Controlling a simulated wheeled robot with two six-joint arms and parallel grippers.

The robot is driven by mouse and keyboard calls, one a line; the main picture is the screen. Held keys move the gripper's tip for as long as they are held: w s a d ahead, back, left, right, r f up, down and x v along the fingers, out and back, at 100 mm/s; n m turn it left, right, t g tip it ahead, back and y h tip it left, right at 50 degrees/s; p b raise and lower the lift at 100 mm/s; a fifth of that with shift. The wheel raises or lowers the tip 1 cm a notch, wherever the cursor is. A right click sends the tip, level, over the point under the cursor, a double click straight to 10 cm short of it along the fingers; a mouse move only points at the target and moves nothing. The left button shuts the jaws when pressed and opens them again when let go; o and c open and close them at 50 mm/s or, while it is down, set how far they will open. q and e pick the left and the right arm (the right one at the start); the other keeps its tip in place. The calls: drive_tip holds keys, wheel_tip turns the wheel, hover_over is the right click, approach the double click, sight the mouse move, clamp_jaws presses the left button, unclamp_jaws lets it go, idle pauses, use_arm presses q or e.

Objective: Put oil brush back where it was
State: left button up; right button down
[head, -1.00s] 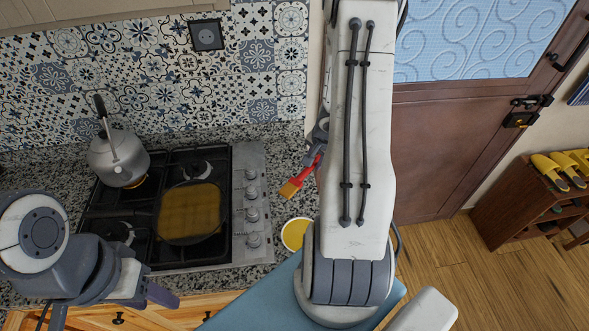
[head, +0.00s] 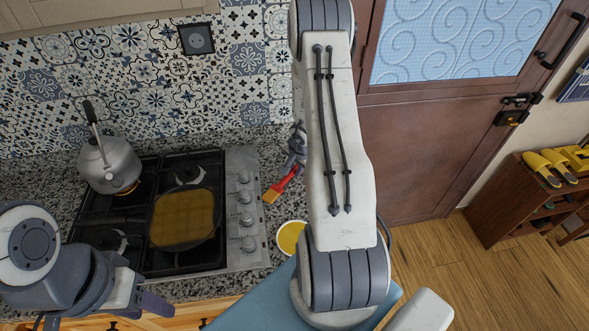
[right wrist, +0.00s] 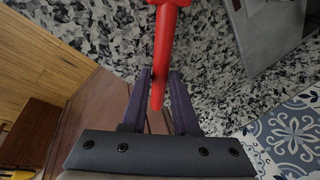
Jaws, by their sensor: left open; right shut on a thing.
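The oil brush (head: 281,184) has a red handle and a yellowish-tan head. In the head view it is above the granite counter, right of the stove, with its head toward the lower left. My right gripper (right wrist: 161,88) is shut on its red handle (right wrist: 163,50) in the right wrist view; the brush head is out of that frame. A bowl of yellow oil (head: 291,237) stands on the counter just below the brush. My left gripper (head: 150,308) is open and empty at the counter's front edge.
A black pan (head: 186,217) with yellow content sits on the gas stove (head: 240,240). A kettle (head: 110,165) stands on the back left burner. The tiled wall (head: 150,90) bounds the counter behind. A brown door (head: 430,150) and a shoe rack (head: 530,205) are at right.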

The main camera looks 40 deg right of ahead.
drive_tip(key=shift+f+b, duration=0.35)
drive_tip(key=shift+b, duration=0.2)
drive_tip(key=c, duration=0.7)
unclamp_jaws()
drive_tip(key=shift+r, duration=0.1)
drive_tip(key=shift+r+p, duration=0.4)
drive_tip(key=shift+p, duration=0.2)
drive_tip(key=p+v, duration=0.4)
drive_tip(key=v, duration=0.8)
drive_tip(key=shift+p, duration=0.35)
drive_tip(key=shift+a, duration=0.1)
